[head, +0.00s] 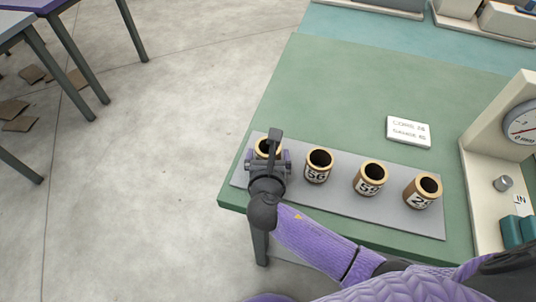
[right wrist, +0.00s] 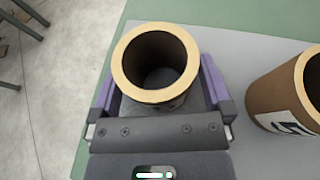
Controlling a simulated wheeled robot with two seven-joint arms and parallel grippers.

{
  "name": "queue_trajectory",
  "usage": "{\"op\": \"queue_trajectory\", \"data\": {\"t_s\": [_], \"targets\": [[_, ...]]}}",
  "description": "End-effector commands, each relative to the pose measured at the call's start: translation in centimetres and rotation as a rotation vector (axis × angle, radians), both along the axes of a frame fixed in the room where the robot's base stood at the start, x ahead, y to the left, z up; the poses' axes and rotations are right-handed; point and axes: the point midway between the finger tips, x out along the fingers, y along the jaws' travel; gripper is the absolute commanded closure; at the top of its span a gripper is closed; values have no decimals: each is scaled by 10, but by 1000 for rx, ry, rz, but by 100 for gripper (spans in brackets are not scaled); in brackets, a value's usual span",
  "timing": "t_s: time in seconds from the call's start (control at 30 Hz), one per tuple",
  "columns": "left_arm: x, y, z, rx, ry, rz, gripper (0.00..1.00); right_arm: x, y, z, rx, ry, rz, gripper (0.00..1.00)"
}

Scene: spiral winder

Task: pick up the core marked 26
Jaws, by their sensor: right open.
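Several brown cardboard cores with pale rims stand upright in a row on a grey tray (head: 300,196). My right gripper (head: 270,158) is over the leftmost core (head: 267,146) and partly hides it. In the right wrist view the open fingers (right wrist: 161,88) lie on either side of this core (right wrist: 130,66), apart from it; its number cannot be read. The second core (head: 318,168) seems marked 56. The third core (head: 370,180) has a label starting with 5. The rightmost core (head: 423,192) has a label starting with 2, its second digit unclear. My left gripper is not in view.
A small white sign (head: 408,131) with text about a core lies behind the tray on the green table (head: 340,85). A cream machine with a dial (head: 521,122) stands at the right. In the right wrist view a neighbouring core (right wrist: 280,98) stands right of the gripper.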

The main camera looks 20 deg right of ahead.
Motion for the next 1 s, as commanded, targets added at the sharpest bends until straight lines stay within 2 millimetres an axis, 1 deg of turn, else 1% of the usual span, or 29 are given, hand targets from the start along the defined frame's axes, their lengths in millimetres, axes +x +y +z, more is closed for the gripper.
{"op": "queue_trajectory", "data": {"t_s": [0.1, 0.13, 0.17, 0.2, 0.27, 0.3, 0.37, 0.4, 0.47, 0.5, 0.67, 0.73, 0.77, 0.9, 1.0], "targets": [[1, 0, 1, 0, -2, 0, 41, 0, 0, 1, 0, 0, 0, 0], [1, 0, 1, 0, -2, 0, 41, 0, 0, 1, 1, 0, 0, 4], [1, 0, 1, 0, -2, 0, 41, 0, 0, 1, 1, 0, 0, 11], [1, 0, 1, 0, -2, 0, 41, 0, 0, 1, 0, 0, 0, 19], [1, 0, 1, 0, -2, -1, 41, 0, 0, 1, 1, 0, 0, 32], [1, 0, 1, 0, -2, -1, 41, -1, 0, 1, 1, 0, 0, 40], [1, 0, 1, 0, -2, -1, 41, -1, 0, 1, 1, 0, 0, 53], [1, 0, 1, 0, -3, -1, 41, -1, 0, 1, 1, 0, 0, 61], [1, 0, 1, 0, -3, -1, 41, -1, 0, 1, 1, 0, 0, 74], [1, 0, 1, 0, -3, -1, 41, -1, 0, 1, 1, 0, 0, 78], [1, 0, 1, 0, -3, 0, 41, -1, 0, 1, 1, -1, 0, 79], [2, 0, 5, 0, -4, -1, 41, -1, 0, 7, 0, -2, 0, 79], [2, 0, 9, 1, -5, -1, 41, 0, 0, 13, 1, -2, -1, 79], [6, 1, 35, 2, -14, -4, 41, 0, 0, 55, 2, -7, -1, 79], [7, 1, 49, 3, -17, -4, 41, 0, 0, 80, 1, -6, -1, 79]]}}
